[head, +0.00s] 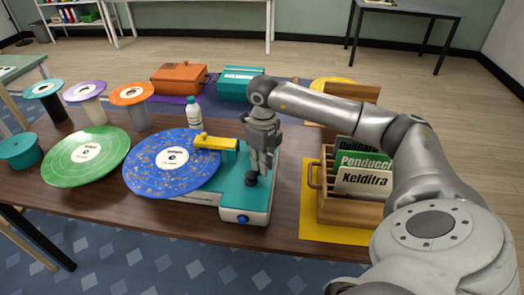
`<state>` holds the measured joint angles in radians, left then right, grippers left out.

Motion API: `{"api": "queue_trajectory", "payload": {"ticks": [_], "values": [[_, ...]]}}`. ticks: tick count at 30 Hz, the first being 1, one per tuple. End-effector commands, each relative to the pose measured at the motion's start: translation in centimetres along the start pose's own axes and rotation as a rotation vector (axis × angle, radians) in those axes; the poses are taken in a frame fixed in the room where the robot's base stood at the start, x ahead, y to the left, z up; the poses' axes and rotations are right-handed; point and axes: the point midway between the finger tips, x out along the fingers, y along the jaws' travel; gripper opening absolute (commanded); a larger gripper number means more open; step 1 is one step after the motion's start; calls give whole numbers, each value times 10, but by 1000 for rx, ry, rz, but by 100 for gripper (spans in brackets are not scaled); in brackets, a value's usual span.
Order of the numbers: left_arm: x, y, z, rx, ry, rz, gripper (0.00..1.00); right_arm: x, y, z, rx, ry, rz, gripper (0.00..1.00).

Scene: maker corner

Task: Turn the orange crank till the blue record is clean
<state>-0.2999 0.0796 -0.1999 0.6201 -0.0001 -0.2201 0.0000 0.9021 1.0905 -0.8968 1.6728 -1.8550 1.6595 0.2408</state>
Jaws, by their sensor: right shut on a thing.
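The blue record (150,172) lies flat on the teal and white machine (246,208), left of its body. Its surface carries many light brownish specks around a white label. A yellow arm (213,142) reaches from the machine over the record's right edge. My right gripper (254,180) points down over the right part of the machine and is shut. I cannot make out an orange crank; the gripper hides the spot where it is closed. My left gripper is not in view.
A green record (86,157) lies left of the blue one. A white bottle (194,113) stands behind it. Discs on stands (132,94) are at the back left. A wooden crate (347,209) with record sleeves stands on a yellow mat (310,229) at right.

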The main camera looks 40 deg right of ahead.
Motion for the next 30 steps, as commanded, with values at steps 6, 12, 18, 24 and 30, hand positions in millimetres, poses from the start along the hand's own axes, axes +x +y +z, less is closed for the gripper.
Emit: {"api": "queue_trajectory", "payload": {"ticks": [6,12,18,24,30], "values": [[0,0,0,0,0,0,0,0,0,-1,11,2,0,0],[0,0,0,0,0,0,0,0,0,-1,10,2,0,0],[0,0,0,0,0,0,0,0,0,-1,9,2,0,34],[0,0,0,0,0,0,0,0,0,-1,9,1,0,38],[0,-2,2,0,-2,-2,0,-4,0,0,9,-1,0,38]]}}
